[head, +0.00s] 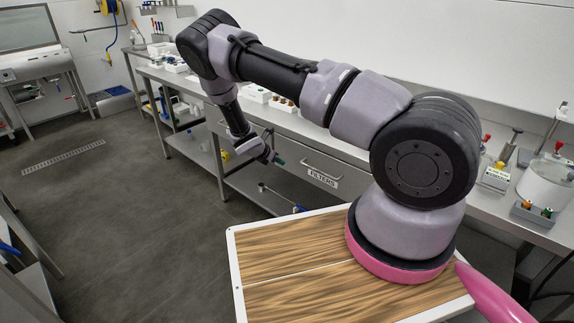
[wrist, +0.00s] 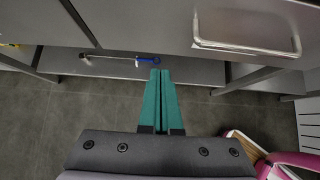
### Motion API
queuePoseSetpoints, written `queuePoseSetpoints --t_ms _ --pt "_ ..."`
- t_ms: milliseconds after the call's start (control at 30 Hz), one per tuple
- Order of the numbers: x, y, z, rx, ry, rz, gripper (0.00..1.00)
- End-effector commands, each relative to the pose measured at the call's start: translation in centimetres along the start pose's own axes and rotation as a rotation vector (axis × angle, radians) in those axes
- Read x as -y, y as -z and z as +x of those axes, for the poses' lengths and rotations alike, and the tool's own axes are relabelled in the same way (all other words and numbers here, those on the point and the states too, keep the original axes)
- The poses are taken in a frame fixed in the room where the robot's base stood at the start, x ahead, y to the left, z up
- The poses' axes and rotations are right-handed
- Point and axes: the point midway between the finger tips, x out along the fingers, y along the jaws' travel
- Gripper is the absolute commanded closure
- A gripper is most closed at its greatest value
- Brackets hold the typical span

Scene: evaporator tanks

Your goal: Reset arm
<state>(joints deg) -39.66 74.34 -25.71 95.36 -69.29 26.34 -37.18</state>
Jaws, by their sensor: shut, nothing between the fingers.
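My arm rises from its pink-ringed base and reaches left in the head view, with the forearm hanging down in front of the bench. My gripper (head: 277,161) shows small at the arm's end, near the front of the filters drawer. In the wrist view my gripper (wrist: 160,72) has two green fingers lying side by side. They are shut with nothing between them. The fingers point toward the lower shelf (wrist: 215,72) under the bench and touch nothing that I can see.
The drawer (head: 310,165) marked "FILTERS" is closed; its handle (wrist: 245,45) shows in the wrist view. A blue-ended tool (wrist: 145,60) lies on the lower shelf. Racks and bottles stand along the bench (head: 215,95). The grey floor (head: 120,220) at left is clear.

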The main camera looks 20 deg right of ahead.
Motion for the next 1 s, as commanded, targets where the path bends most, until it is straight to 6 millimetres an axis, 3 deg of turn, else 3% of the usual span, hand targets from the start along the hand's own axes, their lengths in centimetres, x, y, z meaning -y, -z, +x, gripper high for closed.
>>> queuePoseSetpoints --t_ms 100,267,367,467,667,1000 --pt "-0.1 0.0 -2.0 -0.001 -0.002 0.000 1.00" --pt "0.0 -0.1 -3.4 -0.001 -0.001 0.004 1.00" --pt "-0.1 -1.1 -4.4 -0.012 0.005 0.057 1.00" --pt "0.1 -3.6 -6.4 -0.038 0.021 0.187 1.00" --pt "1.7 -10.6 -12.3 -0.126 0.079 0.584 1.00" --pt "7.6 -20.8 -23.2 -0.300 0.194 1.227 1.00"
